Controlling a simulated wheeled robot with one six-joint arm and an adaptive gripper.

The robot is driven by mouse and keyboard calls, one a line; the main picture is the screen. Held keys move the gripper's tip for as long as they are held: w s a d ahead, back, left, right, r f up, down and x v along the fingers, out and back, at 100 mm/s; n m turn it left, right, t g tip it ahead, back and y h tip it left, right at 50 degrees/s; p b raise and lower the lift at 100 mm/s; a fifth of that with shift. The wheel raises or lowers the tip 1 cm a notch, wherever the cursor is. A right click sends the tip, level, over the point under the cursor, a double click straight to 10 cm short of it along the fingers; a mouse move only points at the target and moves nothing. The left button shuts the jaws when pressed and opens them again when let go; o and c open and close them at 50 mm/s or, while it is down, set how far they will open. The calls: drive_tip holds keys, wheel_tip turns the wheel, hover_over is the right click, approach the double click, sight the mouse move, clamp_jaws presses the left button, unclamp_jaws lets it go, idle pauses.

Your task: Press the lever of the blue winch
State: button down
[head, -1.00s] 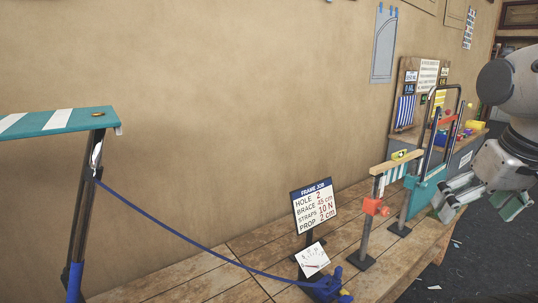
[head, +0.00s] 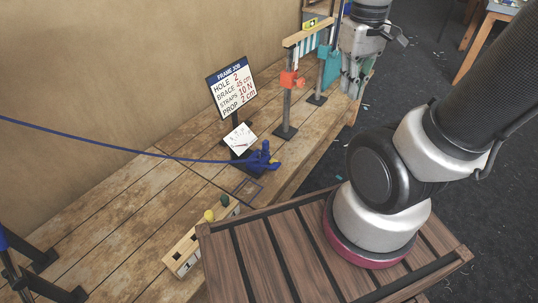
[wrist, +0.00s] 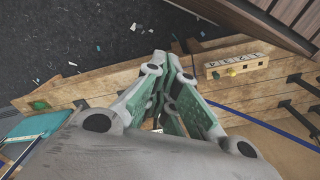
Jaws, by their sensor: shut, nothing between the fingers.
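The blue winch (head: 263,158) sits near the front edge of the wooden bench, with a dark blue strap (head: 120,148) running from it to the left. In the wrist view the fingers (wrist: 166,62) are together. The strap shows there at the right (wrist: 268,112); I cannot make out the winch.
A frame job sign (head: 232,85) stands behind the winch. Posts with an orange clamp (head: 290,80) and a teal clamp (head: 328,68) stand between winch and gripper. A wooden block with yellow and green knobs (head: 200,236) lies at the front. My slatted deck is close by.

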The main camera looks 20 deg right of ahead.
drive_tip(key=w+a+f+n, duration=0.1)
drive_tip(key=w+f+n, duration=0.1)
drive_tip(key=w+f, duration=0.5)
drive_tip(key=w+a+f+n+g+h, duration=0.1)
drive_tip(key=w+f, duration=0.1)
drive_tip(key=f, duration=0.8)
drive_tip(key=w+a+f+n, duration=0.1)
drive_tip(key=w+f+n, duration=0.1)
drive_tip(key=w+f, duration=0.5)
drive_tip(key=w+a+f+n+t+y, duration=0.1)
drive_tip(key=w+a+f+t+y, duration=0.2)
drive_tip(key=w+a, duration=0.2)
drive_tip(key=shift+w+a+f, duration=0.3)
drive_tip(key=shift+w+a, duration=0.05)
drive_tip(key=shift+a, duration=0.85)
